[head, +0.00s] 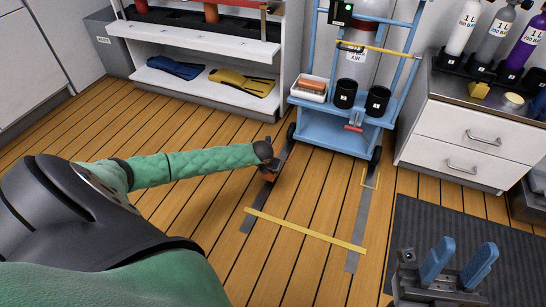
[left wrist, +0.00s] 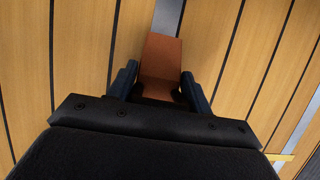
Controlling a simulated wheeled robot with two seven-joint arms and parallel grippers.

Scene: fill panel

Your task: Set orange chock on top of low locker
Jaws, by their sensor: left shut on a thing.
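The orange chock (left wrist: 160,62) is a brown-orange block between the two fingers of my left gripper (left wrist: 160,88) in the left wrist view. In the head view my left gripper (head: 274,165) is held above the wooden floor in front of the blue trolley, and only a small part of the chock shows there. A low white locker with drawers (head: 475,123) stands at the right, well apart from the left gripper. My right gripper (head: 462,256) is at the lower right, its blue fingers apart with nothing between them.
Gas bottles (head: 495,35), a yellow block (head: 479,90) and a round tin (head: 513,101) stand on the locker; its front top has bare room. A blue trolley (head: 330,135) stands left of it. Flippers (head: 243,82) lie on a shelf. A dark mat (head: 430,225) covers floor.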

